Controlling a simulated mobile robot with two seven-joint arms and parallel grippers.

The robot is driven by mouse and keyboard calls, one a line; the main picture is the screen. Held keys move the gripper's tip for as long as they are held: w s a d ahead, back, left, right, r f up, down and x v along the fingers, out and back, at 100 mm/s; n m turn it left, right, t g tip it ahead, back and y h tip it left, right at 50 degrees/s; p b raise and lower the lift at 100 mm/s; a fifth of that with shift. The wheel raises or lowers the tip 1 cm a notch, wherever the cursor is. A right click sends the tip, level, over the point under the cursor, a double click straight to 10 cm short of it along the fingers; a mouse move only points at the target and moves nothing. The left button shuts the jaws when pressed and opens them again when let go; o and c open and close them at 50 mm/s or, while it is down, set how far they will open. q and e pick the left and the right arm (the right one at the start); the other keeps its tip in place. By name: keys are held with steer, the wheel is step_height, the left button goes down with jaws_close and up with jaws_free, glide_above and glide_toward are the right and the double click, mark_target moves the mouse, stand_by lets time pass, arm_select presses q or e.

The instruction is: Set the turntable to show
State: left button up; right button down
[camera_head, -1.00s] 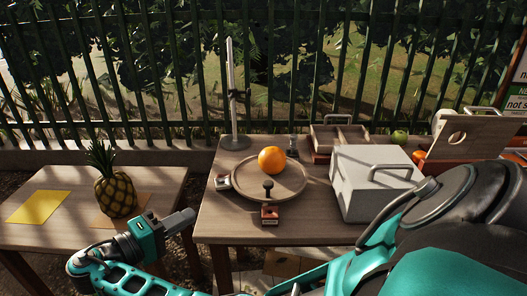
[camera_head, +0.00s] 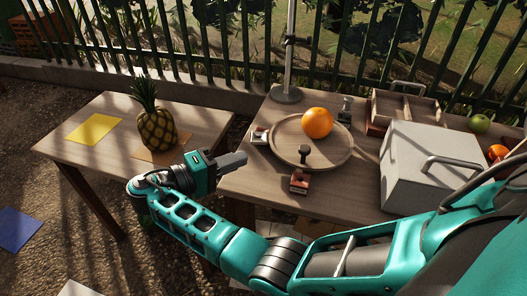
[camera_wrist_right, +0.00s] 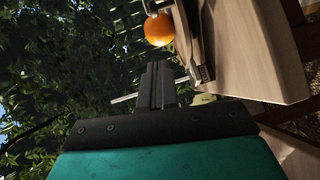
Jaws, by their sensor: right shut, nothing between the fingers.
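The turntable (camera_head: 335,151) is a round wooden disc with a raised rim on the middle table. An orange (camera_head: 317,122) sits on its far part. A dark knob (camera_head: 304,152) stands near its front rim. My left gripper is not in view.
A pineapple (camera_head: 157,131) stands on the left table, by a yellow sheet (camera_head: 94,129). A white box (camera_head: 425,160) with a handle stands right of the turntable. A metal stand (camera_head: 287,94) rises behind it. A wooden crate (camera_head: 405,109) and green apple (camera_head: 479,123) are farther right.

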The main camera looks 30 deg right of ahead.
steer(key=d+p, duration=0.1)
steer(key=d, duration=0.2)
steer(key=s+d+f, duration=0.1)
steer(key=d, duration=0.3)
steer(key=s+d+p, duration=0.1)
steer(key=d, duration=0.3)
steer(key=shift+d+f+p, duration=0.15)
steer(key=shift+f+p, duration=0.05)
steer(key=shift+p, duration=0.1)
steer(key=shift+s+d+f, duration=0.15)
steer(key=shift+s+d, duration=0.05)
steer(key=shift+d, duration=0.1)
